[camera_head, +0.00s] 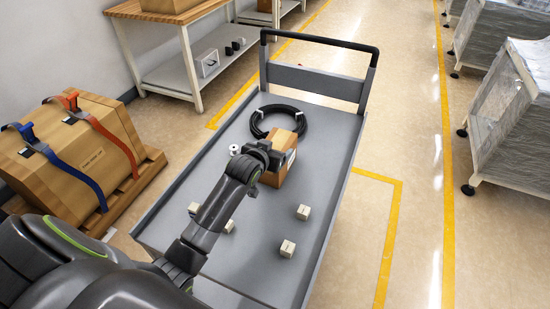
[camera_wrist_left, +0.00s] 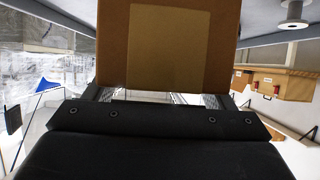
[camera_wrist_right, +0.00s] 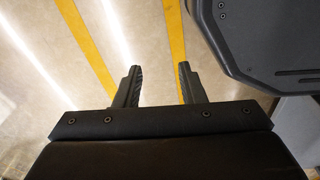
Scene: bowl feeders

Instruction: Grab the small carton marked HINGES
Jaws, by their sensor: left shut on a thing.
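A small brown carton (camera_head: 283,147) is at the middle of the grey cart, with a pale label on its right side; the print is too small to read. My left gripper (camera_head: 268,156) is shut on this carton from its near left side. In the left wrist view the carton (camera_wrist_left: 165,45) fills the space beyond the fingers. I cannot tell whether it rests on the cart or is slightly raised. My right gripper (camera_wrist_right: 159,82) shows only in its own wrist view, open and empty above the floor.
The cart (camera_head: 318,160) also bears a black cable coil (camera_head: 257,123) behind the carton, a white spool (camera_head: 234,150) and several small white cubes (camera_head: 303,212). Its raised handle (camera_head: 320,42) stands at the far end. A strapped crate (camera_head: 80,150) is at left.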

